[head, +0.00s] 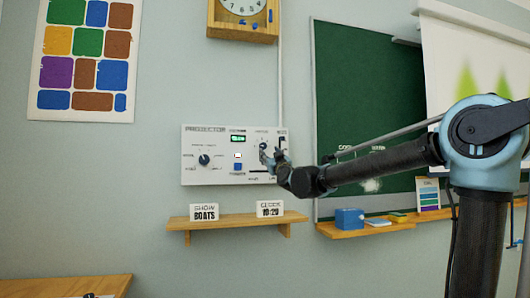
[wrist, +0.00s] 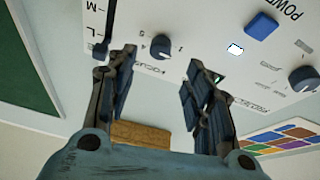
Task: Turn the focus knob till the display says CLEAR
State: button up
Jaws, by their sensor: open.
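The white projector panel (head: 220,176) hangs on the wall. Its small green display (head: 238,139) is lit, but its text is too small to read. My gripper (head: 270,158) is at the panel's right part and partly hides the focus knob there. In the wrist view the dark focus knob (wrist: 160,47), with a FOCUS label and numbers around it, shows between the two fingers of my open gripper (wrist: 158,72). The fingers are apart from the knob's sides. Whether the tips touch the panel I cannot tell. A finger hides most of the display.
The panel also has a left knob (head: 204,160), a blue button (head: 238,167) and a slider (wrist: 103,42) close to one finger. A shelf (head: 235,221) below holds two cards. A projection screen (head: 440,60) at right shows blurred green shapes. A green chalkboard (head: 350,80) is behind my arm.

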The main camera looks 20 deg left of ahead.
aim_at(264, 147)
jog(key=x, duration=0.8)
jog(key=shift+w+a+r, duration=0.15)
jog(key=shift+w, duration=0.05)
jog(key=c, duration=1)
